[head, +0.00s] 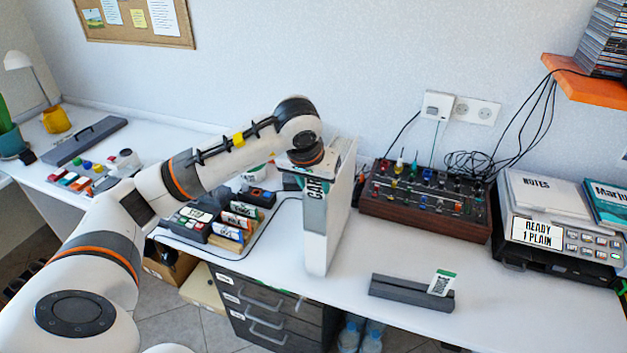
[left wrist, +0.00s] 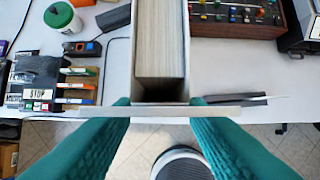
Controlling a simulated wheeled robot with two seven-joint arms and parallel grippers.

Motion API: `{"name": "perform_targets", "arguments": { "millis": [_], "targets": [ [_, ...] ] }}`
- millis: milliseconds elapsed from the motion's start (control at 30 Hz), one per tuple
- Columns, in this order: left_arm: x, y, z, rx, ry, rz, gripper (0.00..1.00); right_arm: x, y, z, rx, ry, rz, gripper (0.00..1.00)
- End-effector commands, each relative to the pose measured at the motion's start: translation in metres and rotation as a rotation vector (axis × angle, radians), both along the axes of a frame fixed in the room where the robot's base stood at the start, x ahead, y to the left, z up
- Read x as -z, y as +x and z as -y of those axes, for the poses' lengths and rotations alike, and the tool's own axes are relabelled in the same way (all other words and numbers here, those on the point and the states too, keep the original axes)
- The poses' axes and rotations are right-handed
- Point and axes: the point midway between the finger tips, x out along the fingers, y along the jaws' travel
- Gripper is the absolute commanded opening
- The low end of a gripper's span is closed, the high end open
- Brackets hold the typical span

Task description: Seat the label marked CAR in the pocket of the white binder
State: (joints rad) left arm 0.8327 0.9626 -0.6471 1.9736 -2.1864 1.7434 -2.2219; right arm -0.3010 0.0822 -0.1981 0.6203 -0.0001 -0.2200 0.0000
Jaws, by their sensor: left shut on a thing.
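The white binder (head: 319,236) stands upright on the desk, its narrow spine facing the front. The label marked CAR (head: 315,189) is upright at the upper part of the spine, its letters running along its length. My left gripper (head: 308,166) is at the top of the spine, its fingers mostly hidden by the wrist. In the left wrist view, the green fingers of my left gripper (left wrist: 158,106) are shut on the label at the front of the binder (left wrist: 145,50). I cannot tell whether the label is inside the pocket. My right gripper is not in view.
A rack of several labels (head: 231,233) stands left of the binder. A mixer (head: 424,204) and a printer (head: 550,245) are to the right. A dark grey block (head: 395,291) with a small label (head: 441,283) lies on the front right desk. Bare desk surrounds that block.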

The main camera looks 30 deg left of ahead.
Motion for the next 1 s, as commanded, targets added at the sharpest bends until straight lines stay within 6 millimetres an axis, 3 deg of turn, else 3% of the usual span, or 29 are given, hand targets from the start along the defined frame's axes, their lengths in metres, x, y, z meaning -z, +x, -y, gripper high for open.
{"name": "perform_targets", "arguments": {
  "millis": [300,333,467,767,933,1000],
  "targets": [
    [0.007,0.0,0.0,-0.001,0.0,0.001,0.16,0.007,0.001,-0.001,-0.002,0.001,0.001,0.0],
    [0.007,0.0,0.0,-0.001,0.0,0.001,0.42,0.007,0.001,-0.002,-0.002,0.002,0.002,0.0],
    [0.007,0.0,0.0,-0.001,0.0,0.001,0.62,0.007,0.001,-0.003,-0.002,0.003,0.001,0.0],
    [0.005,0.0,0.0,-0.001,0.0,0.001,0.62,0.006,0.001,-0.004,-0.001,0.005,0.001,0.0],
    [-0.01,0.0,0.0,-0.001,-0.001,0.0,0.62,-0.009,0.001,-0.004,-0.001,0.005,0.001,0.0],
    [-0.017,-0.003,0.001,0.0,0.0,0.007,0.62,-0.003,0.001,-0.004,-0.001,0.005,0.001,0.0]
  ]
}}
